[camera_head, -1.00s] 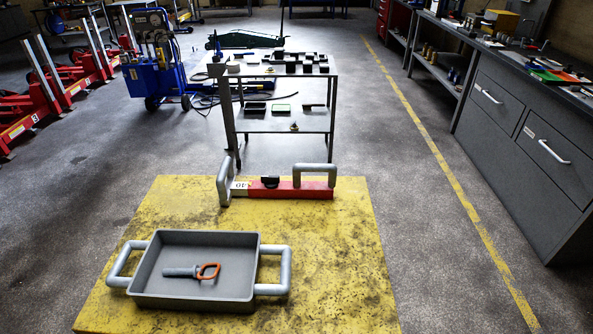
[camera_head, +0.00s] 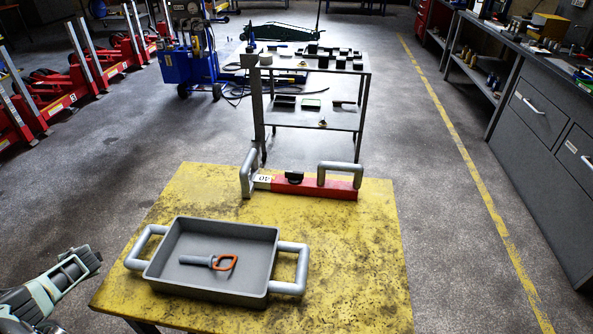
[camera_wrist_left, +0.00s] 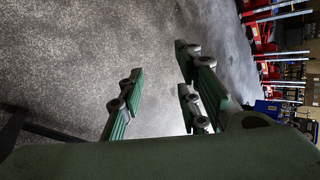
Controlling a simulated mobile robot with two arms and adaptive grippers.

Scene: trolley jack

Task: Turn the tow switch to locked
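A red bar (camera_head: 325,188) with a white end marked with black characters and a small black knob (camera_head: 294,177) lies at the far side of the yellow table (camera_head: 330,260). I cannot tell whether this knob is the tow switch, nor which way it is turned. A grey tray (camera_head: 168,281) with two side handles stands at the table's near left. In it lies a grey tool with an orange loop handle (camera_head: 229,263). My left gripper (camera_head: 84,263) is left of the table, apart from the tray. In the left wrist view its fingers (camera_wrist_left: 160,95) are spread and empty. My right gripper is out of view.
A grey trolley (camera_head: 310,128) with small parts stands behind the table. Red lifting columns (camera_head: 100,85) and a blue cart (camera_head: 190,65) stand at the back left. A grey workbench (camera_head: 545,125) runs along the right. The floor right of the table is clear.

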